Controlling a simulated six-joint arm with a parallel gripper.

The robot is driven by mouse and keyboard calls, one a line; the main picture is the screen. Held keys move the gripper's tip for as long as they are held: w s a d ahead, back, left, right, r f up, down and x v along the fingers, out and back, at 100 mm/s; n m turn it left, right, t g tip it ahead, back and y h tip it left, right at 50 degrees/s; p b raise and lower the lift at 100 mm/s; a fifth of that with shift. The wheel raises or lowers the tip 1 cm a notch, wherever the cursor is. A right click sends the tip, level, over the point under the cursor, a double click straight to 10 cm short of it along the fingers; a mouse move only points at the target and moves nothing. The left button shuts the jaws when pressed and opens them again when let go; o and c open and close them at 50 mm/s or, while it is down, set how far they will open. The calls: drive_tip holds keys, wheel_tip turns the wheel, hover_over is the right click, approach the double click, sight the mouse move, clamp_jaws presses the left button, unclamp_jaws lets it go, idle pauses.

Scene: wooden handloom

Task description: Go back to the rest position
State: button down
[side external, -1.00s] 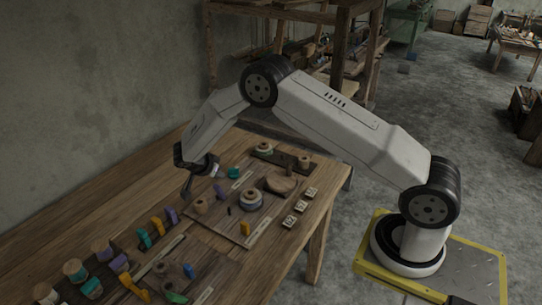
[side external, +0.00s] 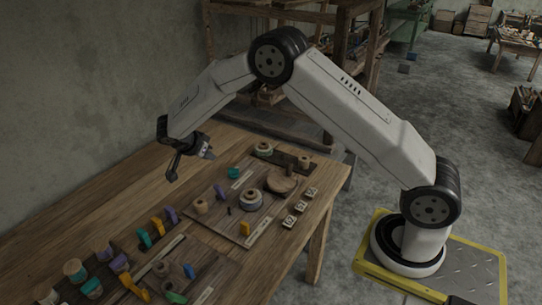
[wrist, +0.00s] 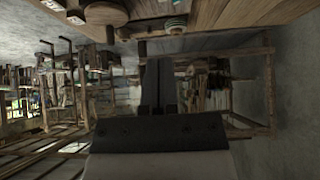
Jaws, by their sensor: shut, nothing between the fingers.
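My gripper (side external: 172,176) is shut and empty. In the side external view it hangs above the far left part of the wooden table (side external: 60,225), clear of the objects there. In the wrist view the dark fingers of my gripper (wrist: 158,98) are together at the middle, with the room and wooden frames behind them. The table edge (wrist: 235,12) shows along the top of the wrist view.
On the table are thread spools (side external: 251,197), a round wooden piece (side external: 281,180), small pale tiles (side external: 301,207) and several coloured pieces (side external: 170,214). A wooden loom frame (side external: 290,110) stands behind. A wall (side external: 90,90) is at the left.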

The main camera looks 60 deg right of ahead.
drive_tip(key=shift+a+r, duration=0.1)
drive_tip(key=shift+r, duration=0.05)
idle(0.3)
drive_tip(key=s+a+r+n+t+y, duration=0.1)
drive_tip(key=s+n+y, duration=0.3)
drive_tip(key=s+n, duration=0.5)
drive_tip(key=s+a+r+n+t+y, duration=0.1)
drive_tip(key=s+a+r+n+y, duration=0.2)
drive_tip(key=s+n, duration=0.6)
drive_tip(key=s+a, duration=0.1)
drive_tip(key=s, duration=0.6)
drive_tip(key=shift+s+a+t+y, duration=0.3)
drive_tip(key=shift+s+y, duration=0.1)
drive_tip(key=shift+w, duration=0.1)
drive_tip(key=w+d+f+m+g, duration=0.1)
drive_tip(key=w+d+m, duration=0.3)
drive_tip(key=w+m, duration=0.2)
drive_tip(key=w+d+f+m, duration=0.2)
drive_tip(key=w+d+m, duration=0.2)
drive_tip(key=w, duration=0.7)
drive_tip(key=w+d+f+m+g, duration=0.1)
drive_tip(key=w+d+m, duration=0.3)
drive_tip(key=w+m, duration=0.4)
drive_tip(key=shift+w+d+f+g+h, duration=0.15)
drive_tip(key=shift+w+d+g+h, duration=0.15)
drive_tip(key=shift+d, duration=0.05)
